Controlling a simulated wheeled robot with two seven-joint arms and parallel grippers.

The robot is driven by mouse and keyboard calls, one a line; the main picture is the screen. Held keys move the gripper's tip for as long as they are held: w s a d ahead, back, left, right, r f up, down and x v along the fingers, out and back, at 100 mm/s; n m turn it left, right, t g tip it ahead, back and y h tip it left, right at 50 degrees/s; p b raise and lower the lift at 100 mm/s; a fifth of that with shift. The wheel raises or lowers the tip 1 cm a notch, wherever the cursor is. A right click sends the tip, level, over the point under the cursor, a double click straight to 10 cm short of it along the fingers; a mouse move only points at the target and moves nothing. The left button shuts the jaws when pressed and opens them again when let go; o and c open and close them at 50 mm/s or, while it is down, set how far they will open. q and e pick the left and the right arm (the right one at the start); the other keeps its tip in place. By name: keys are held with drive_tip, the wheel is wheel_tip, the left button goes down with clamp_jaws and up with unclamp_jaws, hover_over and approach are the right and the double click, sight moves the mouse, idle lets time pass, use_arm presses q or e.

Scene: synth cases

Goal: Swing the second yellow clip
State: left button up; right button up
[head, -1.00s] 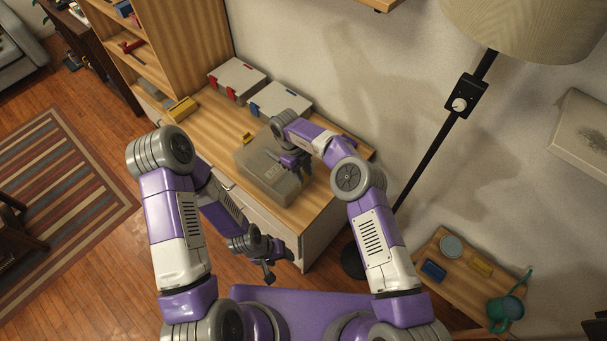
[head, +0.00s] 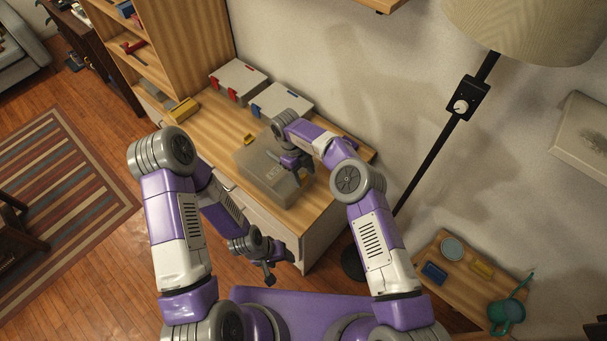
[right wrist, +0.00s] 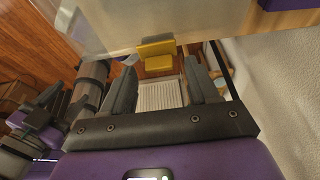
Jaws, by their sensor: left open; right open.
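A translucent grey case (head: 257,178) with a pale label on its front lies on the wooden counter. One yellow clip (head: 249,139) shows at the case's far left side in the head view. In the right wrist view a yellow clip (right wrist: 155,54) sits at the edge of the case (right wrist: 95,28); I cannot tell whether it is the same clip. My right gripper (right wrist: 160,70) is open, its fingertips just short of that clip and to either side of it, with nothing between them. My left gripper (head: 270,275) is open and empty, low in front of the counter, away from the case.
Two grey-lidded boxes, one with red latches (head: 238,80) and one with blue latches (head: 281,103), stand behind the case. A yellow block (head: 183,110) lies at the counter's left. A lamp pole (head: 432,150) stands to the right. A side table (head: 462,295) holds a green watering can (head: 505,312).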

drive_tip(key=v, duration=0.7)
drive_tip(key=shift+b, duration=0.4)
drive_tip(key=w+d+f+n+t+h, duration=0.1)
drive_tip(key=w+d+f+n+t, duration=0.3)
drive_tip(key=d+n+t, duration=0.25)
drive_tip(key=w+d+f+n+t, duration=0.4)
drive_tip(key=d+n+t, duration=0.1)
drive_tip(key=d, duration=0.2)
drive_tip(key=s+d+f+n+g+y, duration=0.1)
drive_tip(key=s+f+n+g+y, duration=0.25)
drive_tip(key=s, duration=0.85)
drive_tip(key=s+d+f+n+g+y, duration=0.1)
drive_tip(key=s+f+n+g+y, duration=0.2)
drive_tip(key=s, duration=0.9)
drive_tip(key=s+d+f+n+g+y, duration=0.1)
drive_tip(key=s+f+n+g+y, duration=0.3)
drive_tip(key=s, duration=0.9)
wheel_tip(320, 180, down, 11)
drive_tip(key=w+t+h+b, duration=0.1)
drive_tip(key=h+b, duration=0.1)
drive_tip(key=b, duration=1.1)
drive_tip(key=shift+r+n+t, duration=0.2)
drive_tip(key=shift+n+t, duration=0.1)
drive_tip(key=shift+t, duration=0.1)
drive_tip(key=shift+w+a, duration=0.1)
drive_tip(key=shift+a, duration=0.05)
